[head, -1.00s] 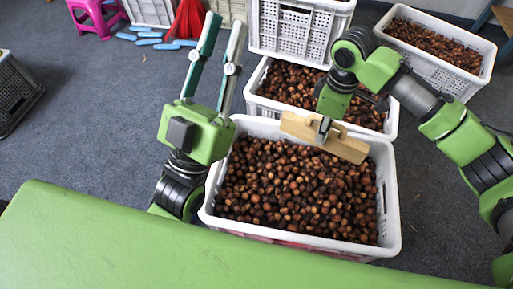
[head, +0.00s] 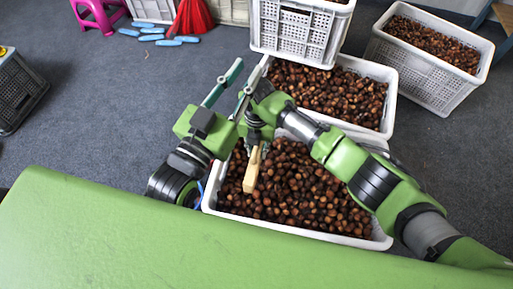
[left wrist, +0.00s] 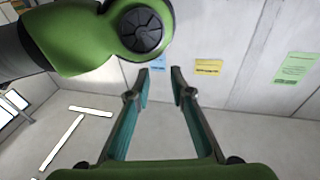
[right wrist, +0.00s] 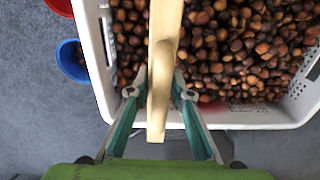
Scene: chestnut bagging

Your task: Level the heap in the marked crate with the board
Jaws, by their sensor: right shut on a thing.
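The front white crate (head: 374,240) holds a heap of brown chestnuts (head: 300,190); I cannot make out its mark. My right gripper (head: 255,146) is shut on the wooden board (head: 251,172), which stands edge-on at the crate's left side. Whether the board touches the chestnuts is unclear. In the right wrist view the right gripper (right wrist: 158,84) grips the board's handle (right wrist: 158,115), with chestnuts (right wrist: 235,45) behind. My left gripper (head: 253,76) is empty and open, raised near the crate's far left corner; its fingers stand apart in the left wrist view (left wrist: 160,72). My right arm hides part of the crate.
Another chestnut crate (head: 390,100) stands right behind, with a stacked white crate (head: 290,38) at its back. A full crate (head: 424,78) stands at the back right. A pink stool (head: 97,12), blue-handled items (head: 155,38) and a dark crate (head: 16,90) lie leftward. My green body covers the front.

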